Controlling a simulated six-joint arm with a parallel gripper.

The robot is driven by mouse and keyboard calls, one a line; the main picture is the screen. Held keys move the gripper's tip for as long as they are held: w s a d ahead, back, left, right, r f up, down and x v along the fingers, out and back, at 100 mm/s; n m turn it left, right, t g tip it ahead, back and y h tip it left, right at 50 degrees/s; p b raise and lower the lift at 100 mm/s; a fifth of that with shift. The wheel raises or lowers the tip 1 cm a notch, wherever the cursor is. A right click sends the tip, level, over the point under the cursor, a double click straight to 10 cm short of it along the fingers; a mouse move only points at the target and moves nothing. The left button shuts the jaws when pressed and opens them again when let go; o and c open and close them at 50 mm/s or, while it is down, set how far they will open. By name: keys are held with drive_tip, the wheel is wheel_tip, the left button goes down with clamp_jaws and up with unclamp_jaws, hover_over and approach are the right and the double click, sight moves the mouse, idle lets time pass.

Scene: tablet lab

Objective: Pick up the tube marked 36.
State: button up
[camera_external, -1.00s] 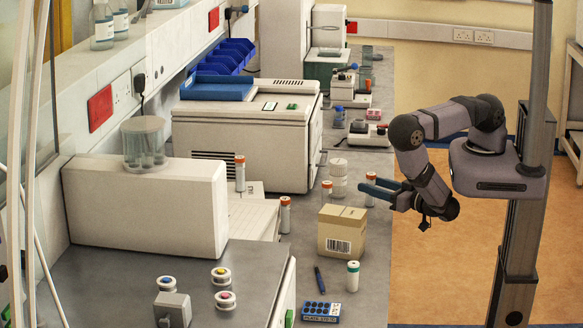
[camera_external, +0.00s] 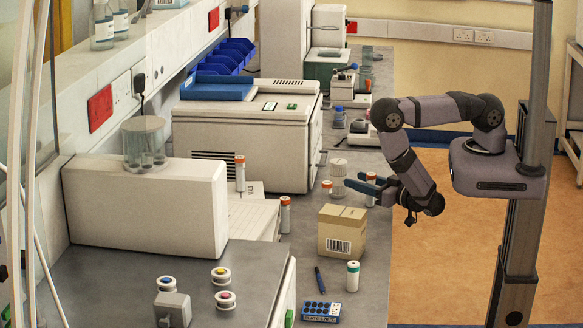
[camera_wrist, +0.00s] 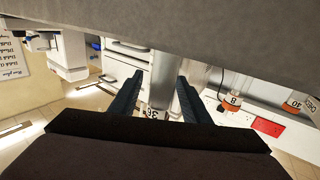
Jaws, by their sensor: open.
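My gripper (camera_external: 356,181) is open at bench height, its two blue fingers pointing left. In the external view an orange-capped tube (camera_external: 371,201) stands upright at the fingers, partly hidden by them; its number cannot be read there. In the wrist view my gripper (camera_wrist: 160,76) has its fingers apart, and a marking that looks like 36 (camera_wrist: 153,114) shows low between them, partly cut off by my gripper's body. Whether either finger touches the tube cannot be told. Tubes marked 8 (camera_wrist: 234,102) and 40 (camera_wrist: 293,104) show to the right in the wrist view.
A cardboard box (camera_external: 341,235) stands in front of my gripper. A white-lidded jar (camera_external: 338,166) is close behind the fingers. Other orange-capped tubes (camera_external: 327,191), (camera_external: 285,216) stand to the left. A green-capped tube (camera_external: 353,279) and blue rack (camera_external: 321,312) are nearer the front.

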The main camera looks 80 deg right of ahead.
drive_tip(key=shift+c, duration=0.6)
clamp_jaws()
drive_tip(key=shift+r, duration=0.1)
wheel_tip(320, 180, up, 10)
drive_tip(key=p, duration=0.3)
